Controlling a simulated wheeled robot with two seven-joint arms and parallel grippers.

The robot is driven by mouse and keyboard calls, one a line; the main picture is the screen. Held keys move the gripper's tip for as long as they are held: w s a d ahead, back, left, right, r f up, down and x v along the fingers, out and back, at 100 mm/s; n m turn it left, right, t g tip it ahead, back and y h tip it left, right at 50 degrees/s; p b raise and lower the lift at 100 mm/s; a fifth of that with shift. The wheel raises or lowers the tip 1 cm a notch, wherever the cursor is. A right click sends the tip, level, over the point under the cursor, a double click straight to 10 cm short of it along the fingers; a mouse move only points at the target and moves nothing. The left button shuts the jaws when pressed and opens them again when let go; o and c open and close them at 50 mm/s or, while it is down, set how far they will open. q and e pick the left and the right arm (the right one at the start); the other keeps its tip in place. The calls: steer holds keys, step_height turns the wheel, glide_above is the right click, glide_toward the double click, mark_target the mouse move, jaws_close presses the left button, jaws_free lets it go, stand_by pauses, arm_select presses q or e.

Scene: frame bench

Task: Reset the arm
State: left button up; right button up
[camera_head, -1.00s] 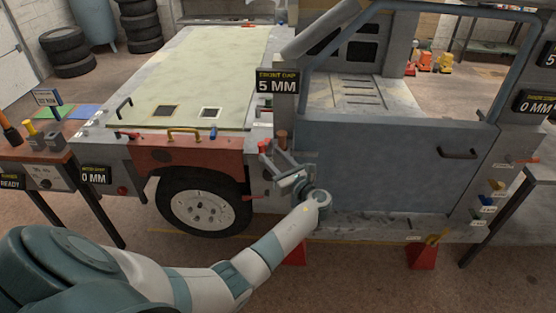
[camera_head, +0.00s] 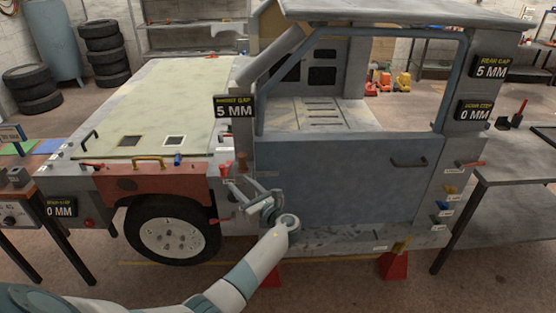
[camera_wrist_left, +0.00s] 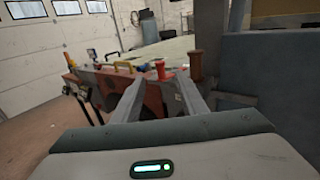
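My left arm comes in from the lower left, and its gripper (camera_head: 236,194) is at the gap between the red fender and the blue-grey door (camera_head: 345,180). In the left wrist view, the two fingers of the left gripper (camera_wrist_left: 160,98) stand apart with nothing held between them. A red knob (camera_wrist_left: 160,70) shows beyond the fingers, and a brown knob (camera_wrist_left: 196,66) stands just right of it. The red knob (camera_head: 226,168) is close to the fingertips in the head view; I cannot tell whether they touch. My right gripper is not in view.
The vehicle frame with its pale hood (camera_head: 150,105) and front wheel (camera_head: 172,235) fills the middle. A grey bench (camera_head: 515,160) stands at the right. A bench with a dial box (camera_head: 14,213) is at the left. Red stands (camera_head: 394,265) are under the sill.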

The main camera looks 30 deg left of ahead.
arm_select(q)
steer(key=shift+d, duration=0.1)
